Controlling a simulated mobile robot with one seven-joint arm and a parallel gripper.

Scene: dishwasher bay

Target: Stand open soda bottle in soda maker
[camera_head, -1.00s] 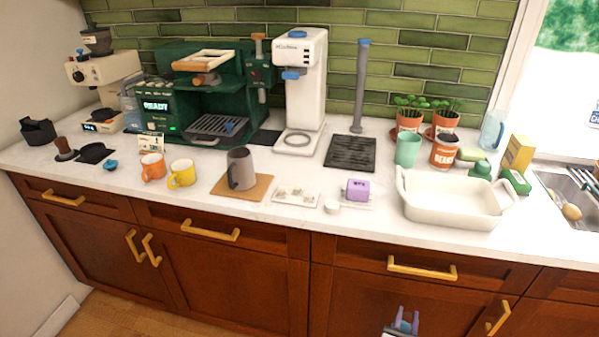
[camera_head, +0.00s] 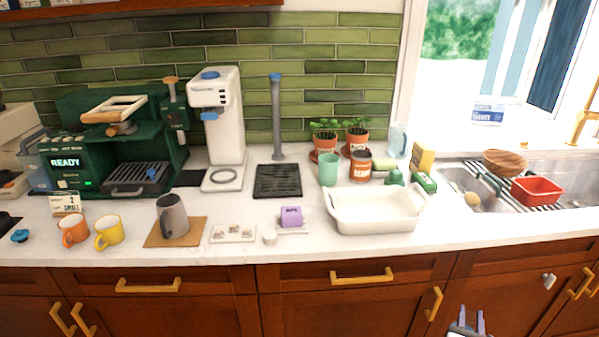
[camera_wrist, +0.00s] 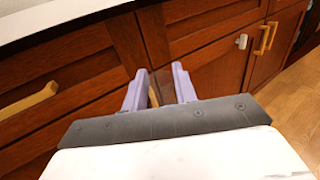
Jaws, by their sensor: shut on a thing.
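The white soda maker (camera_head: 228,125) with a blue top stands at the back of the counter. Its base ring (camera_head: 222,177) is bare, and no bottle stands in it. My gripper (camera_head: 468,322) is at the bottom edge of the head view, low in front of the cabinets and far right of the soda maker. In the wrist view its two purple fingers (camera_wrist: 160,88) stand apart around a faint, see-through thing (camera_wrist: 162,80) that is too unclear to name. A clear bluish vessel (camera_head: 398,140) stands at the back right; I cannot tell whether it is a bottle.
A green coffee machine (camera_head: 110,145) stands left of the soda maker, a drip mat (camera_head: 277,182) right of it. A grey mug (camera_head: 172,215), a purple block (camera_head: 291,216) and a white baking dish (camera_head: 375,224) line the counter front. A sink (camera_head: 490,190) lies right.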

